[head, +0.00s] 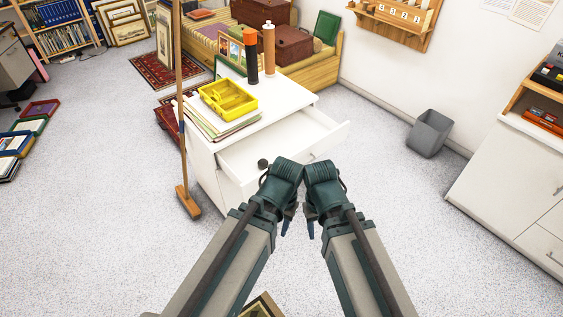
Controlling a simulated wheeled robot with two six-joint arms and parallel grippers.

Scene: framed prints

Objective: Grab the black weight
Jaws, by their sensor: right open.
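A small round black weight (263,164) sits in the open drawer (240,160) of a white cabinet, near the drawer's front left corner. My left arm's wrist is just to the right of it in the picture. My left gripper (286,228) hangs below its wrist, mostly hidden by the arm; only a bluish tip shows, and I cannot tell its jaw state. My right gripper (310,229) hangs beside it, also partly hidden; it is open, and I see nothing held in it. Both grippers appear apart from the weight.
On the cabinet top (290,100) are a yellow tray (228,97) on papers and two tall cylinders, one black and orange (251,55), one tan (269,48). A broom (182,110) stands at the left. A grey bin (429,134) is at the right.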

